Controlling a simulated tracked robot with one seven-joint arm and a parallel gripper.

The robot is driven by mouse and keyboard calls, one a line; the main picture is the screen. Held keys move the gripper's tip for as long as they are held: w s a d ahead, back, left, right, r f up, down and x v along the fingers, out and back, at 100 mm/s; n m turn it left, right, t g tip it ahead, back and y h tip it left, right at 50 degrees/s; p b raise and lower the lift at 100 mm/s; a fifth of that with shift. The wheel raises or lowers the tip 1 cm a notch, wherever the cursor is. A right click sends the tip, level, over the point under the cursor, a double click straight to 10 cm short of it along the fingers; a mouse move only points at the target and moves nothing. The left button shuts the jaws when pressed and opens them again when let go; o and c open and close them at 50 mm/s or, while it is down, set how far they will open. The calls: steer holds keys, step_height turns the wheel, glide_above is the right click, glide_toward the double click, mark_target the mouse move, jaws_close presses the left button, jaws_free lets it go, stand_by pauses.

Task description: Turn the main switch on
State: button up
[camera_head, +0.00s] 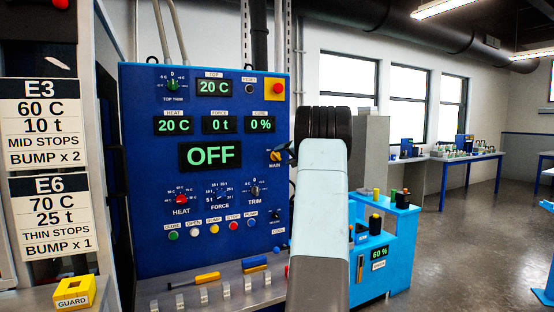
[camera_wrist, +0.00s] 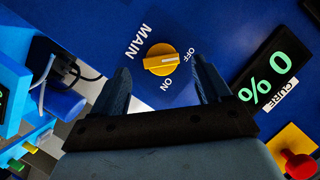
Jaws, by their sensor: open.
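The main switch (camera_head: 276,156) is a yellow round knob on the right side of the blue control panel (camera_head: 140,120), partly beside my arm in the head view. In the wrist view the main switch (camera_wrist: 160,64) has a white mark pointing towards the OFF label, with ON at another side. The large display (camera_head: 210,156) reads OFF in green. My gripper (camera_wrist: 161,74) is open and empty, its two fingers on either side of the knob in the picture. I cannot tell how far the fingertips are from the panel. In the head view my arm mostly hides the gripper.
A red button on a yellow plate (camera_head: 274,90) sits above the switch. Red, black and blue dials and coloured buttons are lower on the panel. A metal ledge (camera_head: 220,296) with tools lies below. A light-blue cart (camera_head: 398,245) stands to the right, with open floor beyond.

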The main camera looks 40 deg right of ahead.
mark_target(278, 157)
steer(key=shift+x, duration=2.35)
steer(key=shift+c, duration=0.2)
